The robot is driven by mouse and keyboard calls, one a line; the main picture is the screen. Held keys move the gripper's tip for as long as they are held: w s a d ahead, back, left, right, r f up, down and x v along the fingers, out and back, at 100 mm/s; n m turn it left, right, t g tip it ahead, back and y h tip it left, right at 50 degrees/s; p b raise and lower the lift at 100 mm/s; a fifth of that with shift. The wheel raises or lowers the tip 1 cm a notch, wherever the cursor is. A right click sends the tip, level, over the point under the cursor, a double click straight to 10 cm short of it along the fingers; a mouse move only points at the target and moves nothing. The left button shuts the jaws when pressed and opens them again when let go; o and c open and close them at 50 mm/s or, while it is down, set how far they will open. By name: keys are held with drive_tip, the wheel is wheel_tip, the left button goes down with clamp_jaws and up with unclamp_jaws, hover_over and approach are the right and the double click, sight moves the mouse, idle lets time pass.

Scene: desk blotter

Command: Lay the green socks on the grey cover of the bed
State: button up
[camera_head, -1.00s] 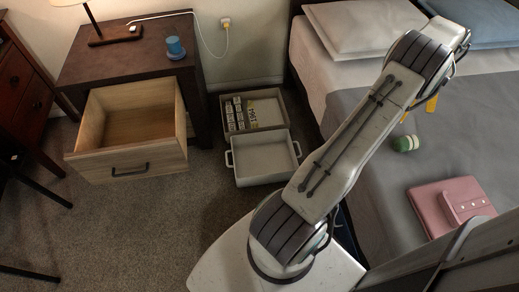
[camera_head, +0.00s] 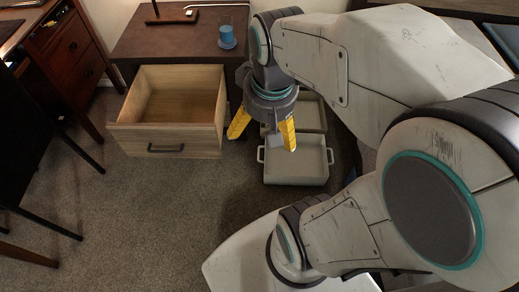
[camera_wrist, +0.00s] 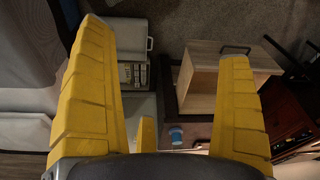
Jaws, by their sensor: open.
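My gripper (camera_head: 262,143) is open, with yellow fingers pointing down, above the pale boxes beside the nightstand. In the wrist view nothing is between its fingers (camera_wrist: 166,45). The grey cover of the bed (camera_wrist: 18,45) shows at the left edge of the wrist view. In the head view my arm hides most of the bed. The green socks are in neither current view; a rolled green and white bundle lay on the grey cover in the earlier head frame.
A wooden drawer (camera_head: 170,143) stands open under the nightstand (camera_head: 165,40), which holds a blue cup (camera_head: 227,38). A white handled box (camera_head: 296,172) sits on the carpet beside it. A dark desk (camera_head: 68,45) is at the left. Carpet in front of the drawer is clear.

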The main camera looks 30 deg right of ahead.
drive_tip(key=s+a+n, duration=0.1)
drive_tip(key=s+a+f, duration=0.1)
drive_tip(key=s+a+n, duration=0.1)
drive_tip(key=s, duration=0.1)
drive_tip(key=shift+s+a+f+n, duration=0.1)
drive_tip(key=shift+a+f+n, duration=0.2)
drive_tip(key=shift+a+f, duration=0.05)
drive_tip(key=shift+r, duration=0.1)
wheel_tip(320, 180, up, 19)
drive_tip(key=t+p, duration=0.1)
drive_tip(key=p, duration=1.6)
